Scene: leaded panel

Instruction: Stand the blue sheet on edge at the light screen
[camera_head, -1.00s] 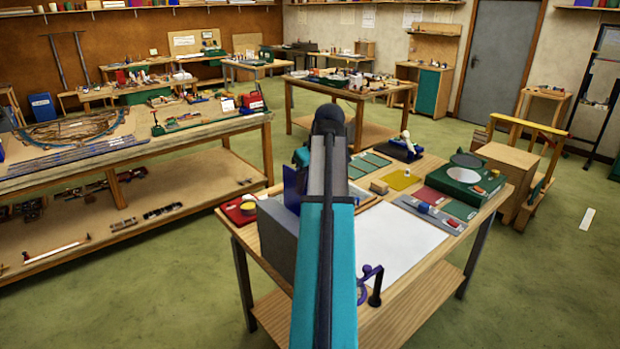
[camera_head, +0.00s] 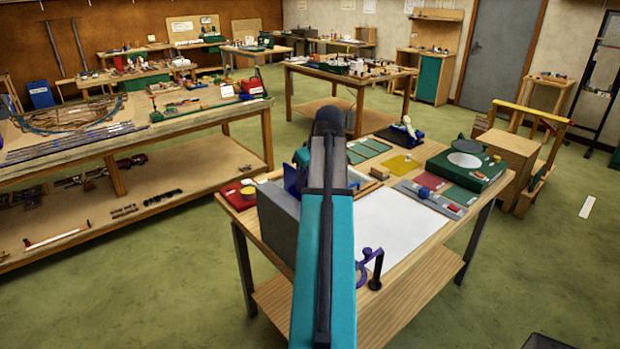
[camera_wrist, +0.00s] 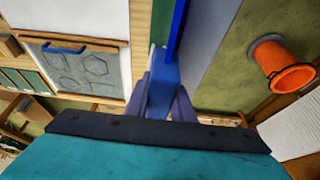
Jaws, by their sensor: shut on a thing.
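The blue sheet (camera_head: 291,178) shows in the head view as a narrow dark blue upright piece just left of my arm, behind the top of a grey upright box (camera_head: 278,221). That box may be the light screen; I cannot tell for sure. In the wrist view my gripper (camera_wrist: 163,84) is shut on the blue sheet (camera_wrist: 176,28), which extends up from the fingers, nearly edge-on. A grey-blue face (camera_wrist: 205,35) lies close on its right. Whether the sheet's lower edge touches the bench is hidden. My arm hides the gripper in the head view.
The bench (camera_head: 425,270) carries a white sheet (camera_head: 400,232), a purple clamp-like piece (camera_head: 370,258), a yellow square (camera_head: 402,165) and a green box (camera_head: 466,168). A red tray (camera_head: 238,196) is at the left edge. An orange cup-like thing (camera_wrist: 290,75) shows at right in the wrist view.

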